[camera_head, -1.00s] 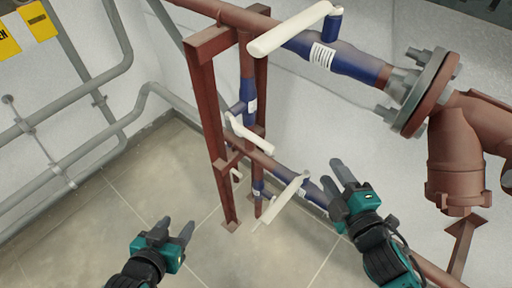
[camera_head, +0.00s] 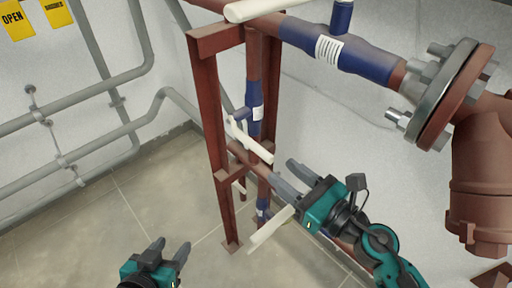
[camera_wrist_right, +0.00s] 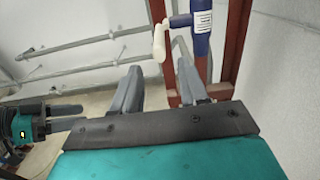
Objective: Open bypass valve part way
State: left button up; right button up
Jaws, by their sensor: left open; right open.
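A blue valve (camera_head: 255,120) with a white lever handle (camera_head: 250,142) sits on the vertical pipe between the red-brown posts. The handle slants down to the right. It also shows in the right wrist view as a white handle (camera_wrist_right: 160,42) beside the blue body (camera_wrist_right: 203,25), beyond the fingers. My right gripper (camera_head: 283,173) is open and empty, just right of and below that handle, apart from it as far as I can tell. A lower white handle (camera_head: 271,229) is partly hidden behind my right gripper. My left gripper (camera_head: 171,246) is open and empty above the floor.
A large blue valve (camera_head: 340,50) with a white handle (camera_head: 270,9) is on the upper pipe. A bolted flange (camera_head: 455,95) stands at right. The red-brown post (camera_head: 212,150) is close left. Grey pipes run along the left wall. Floor at lower left is clear.

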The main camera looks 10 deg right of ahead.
aim_at(256, 151)
jog(key=x, duration=0.9)
jog(key=shift+w+a+p, duration=0.1)
jog(key=shift+w+p, duration=0.05)
jog(key=shift+p, duration=0.25)
jog(key=shift+c, duration=0.2)
grip_shut()
